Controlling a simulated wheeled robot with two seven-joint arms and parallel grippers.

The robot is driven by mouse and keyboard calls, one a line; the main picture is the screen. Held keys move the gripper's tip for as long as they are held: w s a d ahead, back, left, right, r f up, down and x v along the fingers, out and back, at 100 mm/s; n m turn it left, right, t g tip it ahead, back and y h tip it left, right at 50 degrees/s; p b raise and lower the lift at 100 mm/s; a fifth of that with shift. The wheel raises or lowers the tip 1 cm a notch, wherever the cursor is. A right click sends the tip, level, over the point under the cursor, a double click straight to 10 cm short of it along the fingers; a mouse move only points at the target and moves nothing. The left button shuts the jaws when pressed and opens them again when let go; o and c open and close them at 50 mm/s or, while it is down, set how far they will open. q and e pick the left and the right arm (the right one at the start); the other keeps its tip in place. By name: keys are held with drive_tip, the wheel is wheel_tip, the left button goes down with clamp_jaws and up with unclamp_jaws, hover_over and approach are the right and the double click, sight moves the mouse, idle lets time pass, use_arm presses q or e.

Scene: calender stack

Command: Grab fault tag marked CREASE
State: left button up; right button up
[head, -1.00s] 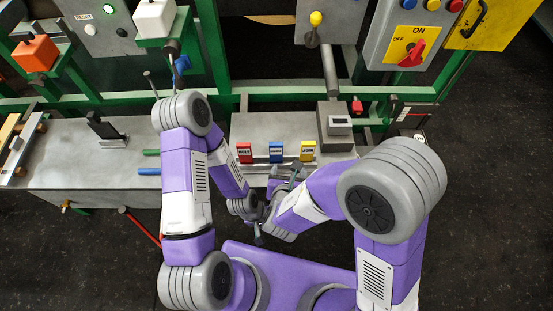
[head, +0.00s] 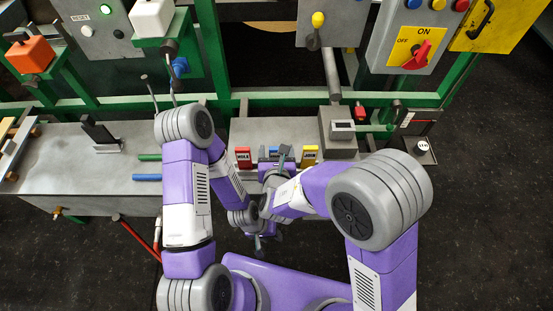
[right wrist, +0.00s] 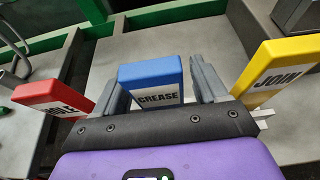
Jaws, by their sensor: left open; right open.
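The blue tag marked CREASE (right wrist: 158,97) stands upright between the fingers of my right gripper (right wrist: 161,82) in the right wrist view. The fingers are open, one on each side of the tag; a gap shows at least on the right. In the head view my right gripper (head: 278,158) largely covers the blue tag (head: 273,149). A red tag (right wrist: 52,98), its label partly hidden, stands to the left. A yellow tag marked JOIN (right wrist: 280,75) stands to the right. My left gripper (head: 258,240) is open and empty, low in the middle of the head view.
The tags stand along the front of a grey bench (head: 250,132). A grey block (head: 338,130) with a small display sits at the bench's right. Green rails (head: 280,100) run behind. A second grey table (head: 80,175) with green and blue rods is at left.

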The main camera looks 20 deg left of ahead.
drive_tip(key=c, duration=1)
